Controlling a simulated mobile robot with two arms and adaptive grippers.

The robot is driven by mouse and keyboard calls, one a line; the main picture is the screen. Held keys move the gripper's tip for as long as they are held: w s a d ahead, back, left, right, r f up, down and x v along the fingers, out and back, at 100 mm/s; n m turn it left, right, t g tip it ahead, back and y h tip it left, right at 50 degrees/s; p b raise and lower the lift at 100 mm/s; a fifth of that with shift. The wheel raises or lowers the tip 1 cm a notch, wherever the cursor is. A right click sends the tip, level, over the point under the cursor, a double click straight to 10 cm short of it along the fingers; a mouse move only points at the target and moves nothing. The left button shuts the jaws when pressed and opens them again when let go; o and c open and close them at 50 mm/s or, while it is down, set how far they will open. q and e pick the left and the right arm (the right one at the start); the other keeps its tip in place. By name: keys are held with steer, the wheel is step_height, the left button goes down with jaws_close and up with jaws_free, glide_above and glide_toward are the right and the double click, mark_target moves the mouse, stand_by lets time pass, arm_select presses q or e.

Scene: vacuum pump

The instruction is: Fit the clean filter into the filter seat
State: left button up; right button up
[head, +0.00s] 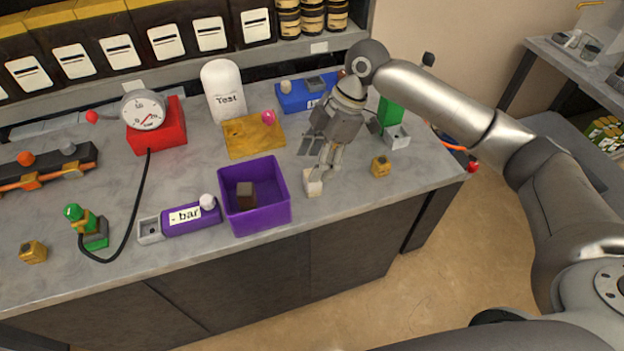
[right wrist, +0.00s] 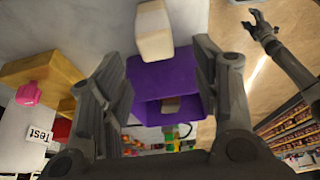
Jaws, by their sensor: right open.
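The clean filter looks to be a small cream-white block (head: 313,183) on the bench, right of the purple bin. It also shows at the top of the right wrist view (right wrist: 153,31). My right gripper (head: 325,163) points down just above this block, its fingers spread and empty. I cannot tell if a fingertip touches it. Two grey square sockets show, one by the purple "- bar" unit (head: 150,230) and one by the green block (head: 397,136); which is the filter seat is unclear. My left gripper (right wrist: 257,24) shows small in the right wrist view, fingers apart.
The purple bin (head: 276,212) holds a dark brown block (head: 244,195). A yellow tray (head: 236,150), a white "Test" cylinder (head: 224,95) and a red gauge unit (head: 157,127) stand behind. A yellow cube (head: 381,166) is to the right. A black cable crosses the bench's left part.

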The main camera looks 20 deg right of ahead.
steer(key=f, duration=0.3)
steer(key=f+p, duration=0.1)
steer(key=shift+a+f, duration=0.2)
steer(key=shift+a, duration=0.05)
steer(key=shift+a+f, duration=0.1)
steer(key=shift+f, duration=0.25)
steer(key=shift+w+f, duration=0.1)
steer(key=shift+f, duration=0.05)
steer(key=shift+a, duration=0.1)
steer(key=shift+c, duration=1)
steer(key=c, duration=0.9)
arm_select(q)
steer(key=w, duration=0.1)
steer(key=w+r, duration=0.1)
steer(key=shift+w+d+r, duration=0.1)
steer(key=shift+w+r, duration=0.1)
steer(key=shift+w, duration=0.15)
arm_select(e)
steer(key=shift+c, duration=0.6)
